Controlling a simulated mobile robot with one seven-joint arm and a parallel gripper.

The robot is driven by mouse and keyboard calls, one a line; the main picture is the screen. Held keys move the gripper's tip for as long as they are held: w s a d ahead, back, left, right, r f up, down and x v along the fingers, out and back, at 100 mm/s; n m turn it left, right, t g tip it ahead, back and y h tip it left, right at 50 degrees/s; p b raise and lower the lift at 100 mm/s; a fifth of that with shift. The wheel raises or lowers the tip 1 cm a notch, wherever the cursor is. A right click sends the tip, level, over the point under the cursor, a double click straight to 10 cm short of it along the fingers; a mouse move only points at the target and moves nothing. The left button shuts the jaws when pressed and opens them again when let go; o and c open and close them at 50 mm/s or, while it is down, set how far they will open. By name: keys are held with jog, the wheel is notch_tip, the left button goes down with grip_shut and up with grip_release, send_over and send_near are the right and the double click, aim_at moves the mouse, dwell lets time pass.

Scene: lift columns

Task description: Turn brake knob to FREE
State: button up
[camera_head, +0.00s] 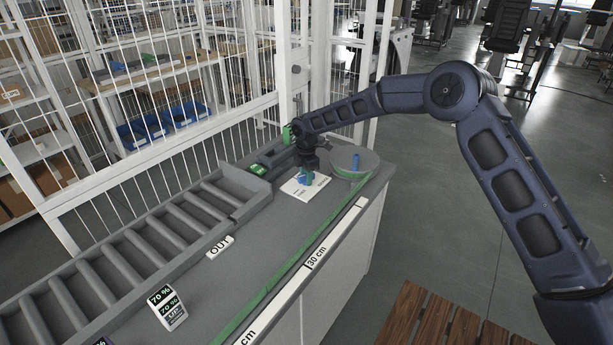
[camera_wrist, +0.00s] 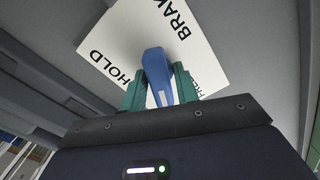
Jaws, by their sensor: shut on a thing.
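The blue brake knob (camera_wrist: 157,68) stands on a white plate (camera_wrist: 125,40) lettered HOLD, BRAKE and FREE. My gripper (camera_wrist: 159,88) has its two green fingers shut on the knob from both sides. A pale stripe shows on the knob's near end, between HOLD on the left and the partly covered FREE on the right. I cannot tell exactly which word the knob points to. In the head view my gripper (camera_head: 307,175) comes down from above onto the plate (camera_head: 297,190) on the grey counter, and mostly hides the knob.
A roller conveyor (camera_head: 150,245) and a white wire fence (camera_head: 150,165) run along the left. A small 70 % sign (camera_head: 167,307) and an OUT label (camera_head: 220,247) are on the counter.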

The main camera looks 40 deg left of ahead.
jog(key=n, duration=0.5)
jog(key=o, duration=0.6)
jog(key=shift+o, duration=0.2)
jog(key=shift+r, duration=4.5)
